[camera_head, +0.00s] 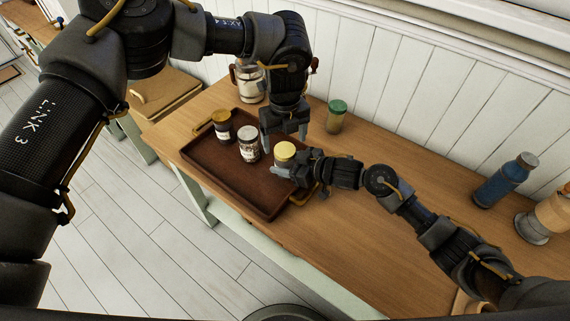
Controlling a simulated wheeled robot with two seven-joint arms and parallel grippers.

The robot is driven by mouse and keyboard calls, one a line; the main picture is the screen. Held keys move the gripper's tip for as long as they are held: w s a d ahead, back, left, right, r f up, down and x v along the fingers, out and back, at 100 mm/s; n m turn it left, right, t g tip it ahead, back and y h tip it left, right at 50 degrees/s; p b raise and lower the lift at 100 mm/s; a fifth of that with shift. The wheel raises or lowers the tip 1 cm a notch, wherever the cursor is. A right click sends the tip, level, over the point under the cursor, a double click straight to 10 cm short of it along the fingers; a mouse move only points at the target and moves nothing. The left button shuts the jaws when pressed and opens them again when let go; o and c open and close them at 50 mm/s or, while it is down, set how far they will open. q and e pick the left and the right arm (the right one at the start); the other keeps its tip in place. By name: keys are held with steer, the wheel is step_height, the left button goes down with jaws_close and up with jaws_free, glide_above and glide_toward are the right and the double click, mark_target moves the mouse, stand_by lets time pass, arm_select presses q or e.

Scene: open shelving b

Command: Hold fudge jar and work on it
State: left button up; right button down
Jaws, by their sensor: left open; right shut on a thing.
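Three jars stand at the brown tray (215,177): a dark jar with an amber lid (222,128), a dark jar with a pale lid (249,147) and a yellow-lidded jar (284,152). Their labels are too small to read, so I cannot tell which is the fudge jar. My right gripper (284,171) comes in from the right and is shut on the yellow-lidded jar, hiding its lower part. I cannot tell whether that jar touches the tray. My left gripper (284,137) points down, open and empty, just above and behind the yellow lid.
A green-lidded jar (336,117) stands behind the tray, near the white plank wall (420,75). A glass pot (249,82) is at the back left. The wooden counter (395,165) has free room between.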

arm_select(q)
step_height(320, 180, up, 9)
arm_select(e)
steer(key=shift+d+f, duration=0.1)
steer(key=shift+f, duration=0.2)
steer(key=c, duration=1)
jaws_free()
steer(key=o, duration=0.5)
steer(key=shift+r, duration=0.15)
arm_select(q)
steer(key=shift+f+b, duration=0.35)
arm_select(e)
steer(key=v, duration=1)
steer(key=shift+s+d+r, duration=0.1)
steer(key=shift+d+r, duration=0.05)
steer(key=shift+d, duration=0.15)
